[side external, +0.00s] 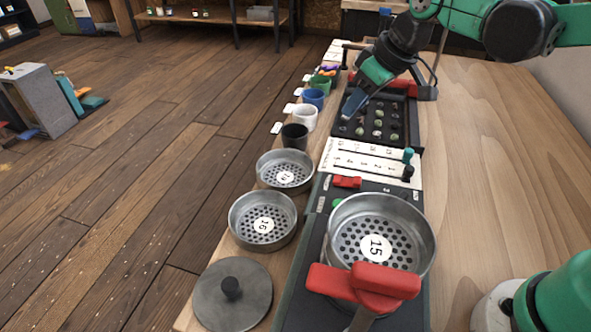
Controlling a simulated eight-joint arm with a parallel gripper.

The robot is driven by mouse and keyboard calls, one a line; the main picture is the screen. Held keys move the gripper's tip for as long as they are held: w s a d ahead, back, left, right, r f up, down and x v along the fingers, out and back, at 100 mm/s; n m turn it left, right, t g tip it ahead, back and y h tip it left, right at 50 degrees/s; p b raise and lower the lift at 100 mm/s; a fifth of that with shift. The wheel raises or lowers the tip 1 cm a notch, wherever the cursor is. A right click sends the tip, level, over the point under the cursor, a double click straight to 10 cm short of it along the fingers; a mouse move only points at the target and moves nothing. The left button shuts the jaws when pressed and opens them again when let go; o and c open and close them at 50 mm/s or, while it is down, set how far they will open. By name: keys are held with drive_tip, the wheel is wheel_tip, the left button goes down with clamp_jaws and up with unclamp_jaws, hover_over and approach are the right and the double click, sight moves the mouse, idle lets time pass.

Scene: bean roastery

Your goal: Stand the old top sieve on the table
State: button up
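A round metal sieve marked 15 (418,213) sits on the dark green machine (299,303) at the front. A red clamp piece (385,282) lies across its near rim. A sieve marked 16 (238,224) and another sieve (266,166), whose number is too small to read surely, rest to the left on the wooden table (500,165). Which one is the old top sieve is not marked. My gripper (352,106) is at the back, over the left part of a black tray (372,152), far from the sieves. Its finger gap is not visible.
A grey lid with a black knob (250,295) lies at the front left. Black (294,137), white (305,119), blue (313,97) and green (319,84) cups line the left edge. A white slider panel (350,158) lies behind the machine.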

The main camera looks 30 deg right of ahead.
drive_tip(key=s+d+f+m+t+h, duration=0.1)
drive_tip(key=s+d+m+t, duration=0.1)
drive_tip(key=s, duration=0.8)
drive_tip(key=shift+d+f+m+h, duration=0.35)
drive_tip(key=shift+d+m, duration=0.35)
drive_tip(key=shift+m, duration=0.3)
